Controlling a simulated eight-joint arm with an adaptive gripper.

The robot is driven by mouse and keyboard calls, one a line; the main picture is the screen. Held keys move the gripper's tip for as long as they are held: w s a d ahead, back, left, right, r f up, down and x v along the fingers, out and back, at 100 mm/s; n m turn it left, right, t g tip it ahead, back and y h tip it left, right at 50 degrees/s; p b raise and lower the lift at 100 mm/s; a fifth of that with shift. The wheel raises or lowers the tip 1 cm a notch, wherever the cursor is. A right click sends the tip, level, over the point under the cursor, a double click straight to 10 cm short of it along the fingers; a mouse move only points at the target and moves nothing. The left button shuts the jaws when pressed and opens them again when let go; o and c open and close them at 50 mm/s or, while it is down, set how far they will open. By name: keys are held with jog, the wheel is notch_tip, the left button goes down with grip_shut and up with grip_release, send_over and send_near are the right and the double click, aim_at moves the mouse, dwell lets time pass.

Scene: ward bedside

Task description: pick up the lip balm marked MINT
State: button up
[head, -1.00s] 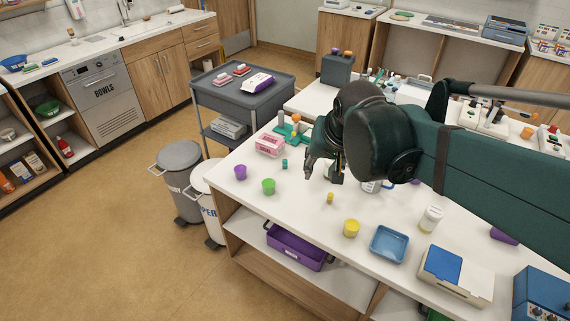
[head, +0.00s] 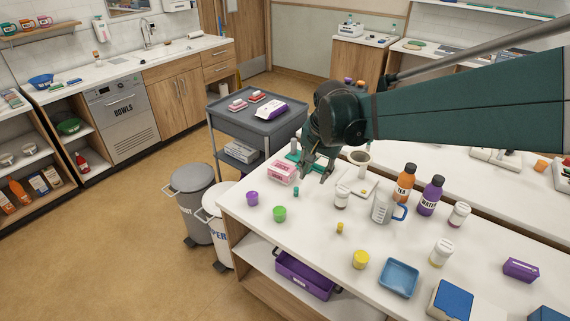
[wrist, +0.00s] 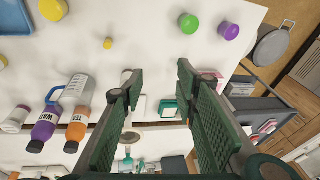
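Two small cylinders stand on the white table in the head view: a teal one (head: 296,191) and a yellow one (head: 340,228). Either could be a lip balm; I cannot read MINT on them. The yellow one also shows in the wrist view (wrist: 107,44); the teal one I cannot make out there, perhaps behind a finger. My gripper (head: 316,177) is above the table, right of the teal cylinder and beside the pink box (head: 282,172). In the wrist view my gripper (wrist: 157,78) has its fingers wide apart with nothing held between them.
Purple (head: 252,198) and green (head: 280,213) cups stand near the table's left edge. A measuring jug (head: 383,208), orange bottle (head: 404,183) and purple bottle (head: 431,195) stand right of my gripper. A yellow pot (head: 361,260) and blue tray (head: 399,278) are nearer the front.

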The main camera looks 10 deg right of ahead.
jog(key=w+a+f+m+g+p, duration=0.1)
jog(key=w+f+m+p, duration=0.15)
jog(key=w+f, duration=0.5)
jog(key=m+g+p, duration=0.1)
jog(key=m+g, duration=0.1)
jog(key=m, duration=0.1)
send_over(296, 188)
notch_tip(296, 188, down, 8)
jog(key=shift+s+f, duration=0.1)
jog(key=shift+f, duration=0.1)
jog(key=shift+w+f+m, duration=0.2)
jog(key=shift+f+m, duration=0.05)
jog(key=shift+f, duration=0.1)
jog(key=shift+f, duration=0.15)
jog(key=shift+f, duration=1.15)
jog(key=shift+f, duration=0.15)
jog(key=shift+f, duration=2.45)
